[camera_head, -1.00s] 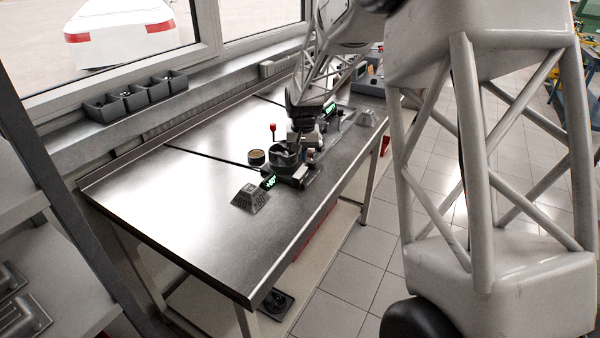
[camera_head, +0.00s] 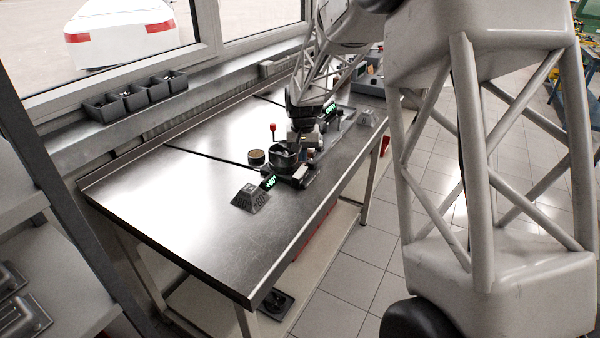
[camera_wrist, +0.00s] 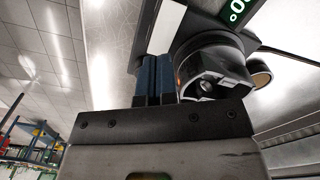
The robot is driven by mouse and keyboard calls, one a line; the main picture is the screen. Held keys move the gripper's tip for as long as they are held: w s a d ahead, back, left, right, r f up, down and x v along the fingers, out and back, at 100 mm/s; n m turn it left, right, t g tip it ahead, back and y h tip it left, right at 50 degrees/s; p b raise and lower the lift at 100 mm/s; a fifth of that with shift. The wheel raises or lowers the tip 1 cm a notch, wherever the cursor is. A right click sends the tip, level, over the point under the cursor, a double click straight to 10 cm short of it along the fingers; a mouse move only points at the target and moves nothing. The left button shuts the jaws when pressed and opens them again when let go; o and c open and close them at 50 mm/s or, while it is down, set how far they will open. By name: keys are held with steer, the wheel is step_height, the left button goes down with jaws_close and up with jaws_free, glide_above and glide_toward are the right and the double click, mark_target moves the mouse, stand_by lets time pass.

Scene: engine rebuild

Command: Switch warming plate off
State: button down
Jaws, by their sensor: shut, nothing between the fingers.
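The warming plate (camera_head: 297,178) is a low dark unit on the steel bench, with a lit green display (camera_head: 268,182) at its left end. A dark round cup (camera_head: 284,160) stands on it. In the wrist view, the cup (camera_wrist: 212,68) and part of the lit display (camera_wrist: 238,12) show at the top right. My gripper (camera_wrist: 155,62) has its two blue-grey fingers together with nothing between them, just left of the cup in that view. In the head view, my gripper is low over the unit's far side, and I cannot tell whether it touches.
A small round tin (camera_head: 256,158) and a red-knobbed lever (camera_head: 273,131) are beside the unit. A second green display (camera_head: 329,108) is farther back. The bench's near left is clear.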

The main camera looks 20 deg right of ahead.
mark_target(303, 168)
steer(key=shift+f, duration=1.6)
stand_by(1.6)
steer(key=shift+r, duration=3.5)
steer(key=shift+s+r, duration=0.2)
steer(key=s+a+r, duration=0.2)
steer(key=s+r, duration=0.5)
steer(key=s, duration=0.4)
steer(key=s+a+r+n+t, duration=0.2)
steer(key=s, duration=3.2)
steer(key=shift+a+r+n+t, duration=0.2)
steer(key=shift+n+t, duration=0.1)
steer(key=shift+n, duration=0.1)
